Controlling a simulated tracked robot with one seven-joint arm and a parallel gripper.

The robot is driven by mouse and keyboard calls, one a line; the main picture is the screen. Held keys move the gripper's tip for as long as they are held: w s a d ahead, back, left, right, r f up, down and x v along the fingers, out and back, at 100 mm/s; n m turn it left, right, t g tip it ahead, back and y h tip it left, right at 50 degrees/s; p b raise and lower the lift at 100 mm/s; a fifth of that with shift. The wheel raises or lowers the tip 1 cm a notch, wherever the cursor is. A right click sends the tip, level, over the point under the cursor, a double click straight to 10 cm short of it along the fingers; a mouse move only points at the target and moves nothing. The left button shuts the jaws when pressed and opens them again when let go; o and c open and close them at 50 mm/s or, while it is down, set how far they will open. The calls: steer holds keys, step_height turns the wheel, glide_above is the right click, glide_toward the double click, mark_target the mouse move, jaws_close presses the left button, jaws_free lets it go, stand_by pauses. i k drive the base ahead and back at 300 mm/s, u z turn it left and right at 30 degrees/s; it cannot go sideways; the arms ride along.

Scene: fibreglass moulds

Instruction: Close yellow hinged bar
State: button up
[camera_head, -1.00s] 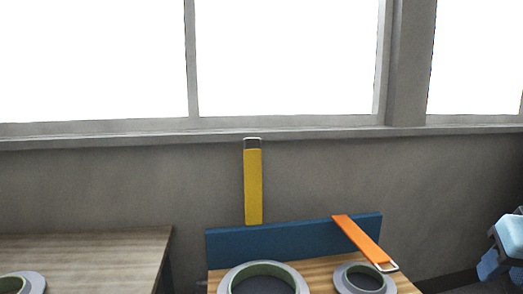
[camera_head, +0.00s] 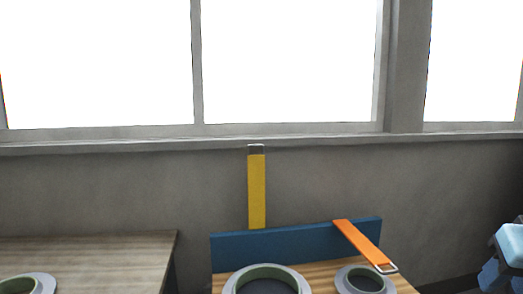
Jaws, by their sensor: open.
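The yellow hinged bar (camera_head: 257,190) stands upright, its lower end at the top edge of a blue board (camera_head: 290,246). A metal-coloured end piece caps its top, just below the window sill. The bar stands behind and above a round grey mould (camera_head: 228,285) with a green inner rim, which the lower picture edge cuts off. A blue and dark part of what looks like my arm shows at the right edge, well apart from the bar. My gripper is not in view.
An orange bar (camera_head: 358,243) with a metal loop slants down from the blue board over a smaller round mould (camera_head: 346,283). A wooden table (camera_head: 100,255) stands at left with another round mould (camera_head: 46,284). A grey wall and bright windows are behind.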

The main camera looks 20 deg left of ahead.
mark_target(256, 178)
steer(key=k, duration=1.1)
steer(key=u, duration=0.3)
steer(key=i, duration=0.45)
steer(key=u, duration=0.5)
steer(key=i, duration=1.55)
steer(key=z, duration=0.4)
